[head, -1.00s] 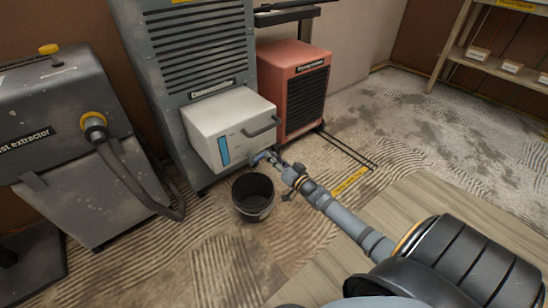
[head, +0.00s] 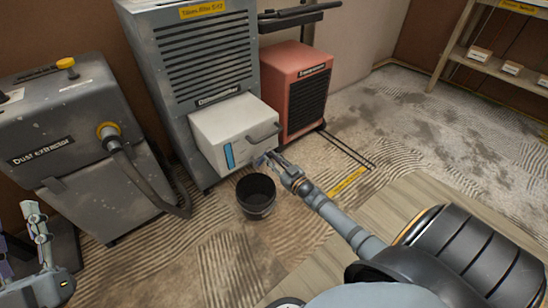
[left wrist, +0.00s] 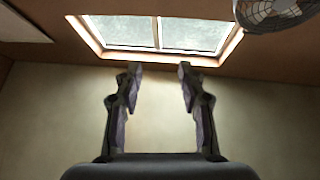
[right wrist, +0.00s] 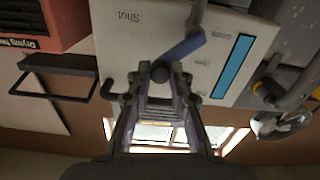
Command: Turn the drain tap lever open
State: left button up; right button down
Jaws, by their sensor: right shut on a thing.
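The drain tap is on the front of the white tank (head: 235,122), low on the grey dehumidifier (head: 190,55). In the right wrist view its blue lever (right wrist: 188,42) slants across the tank's face, with a dark round part at its end. My right gripper (right wrist: 161,78) is shut on that end, which also shows small in the head view (head: 268,158). The fingers hide part of the lever. A "Shut" label (right wrist: 130,17) is upside down in the right wrist view. My left gripper (left wrist: 158,68) is open and empty, facing a wall and window, away from the tap.
A black bucket (head: 256,205) stands on the floor below the tap. A grey dust extractor (head: 75,140) with a hose is at the left. A red dryer (head: 295,90) stands right of the tank.

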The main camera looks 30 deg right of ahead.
jog(key=shift+a+r+n+p, duration=0.35)
jog(key=shift+n+p, duration=0.2)
jog(key=shift+n, duration=0.25)
pick_arm(q)
notch_tip(320, 180, down, 21)
jog(key=g+p, duration=0.1)
jog(key=g, duration=0.9)
jog(key=s+d+f+g+p, duration=0.1)
jog(key=s+f+g+p, duration=0.1)
jog(key=s+f+g, duration=0.7)
jog(key=s+f, duration=0.6)
jog(key=shift+d+n, duration=0.2)
jog(key=shift+n, duration=0.2)
pick_arm(e)
jog(key=a+n, duration=0.1)
jog(key=n, duration=0.1)
jog(key=a+n, duration=0.1)
jog(key=n, duration=0.2)
jog(key=a+n, duration=0.1)
jog(key=n, duration=0.1)
jog(key=shift+s+r, duration=0.15)
jog(key=shift+r, duration=0.25)
pick_arm(q)
jog(key=shift+w+f, duration=0.1)
pick_arm(e)
jog(key=shift+n, duration=0.3)
jog(key=c, duration=1.2)
grip_release()
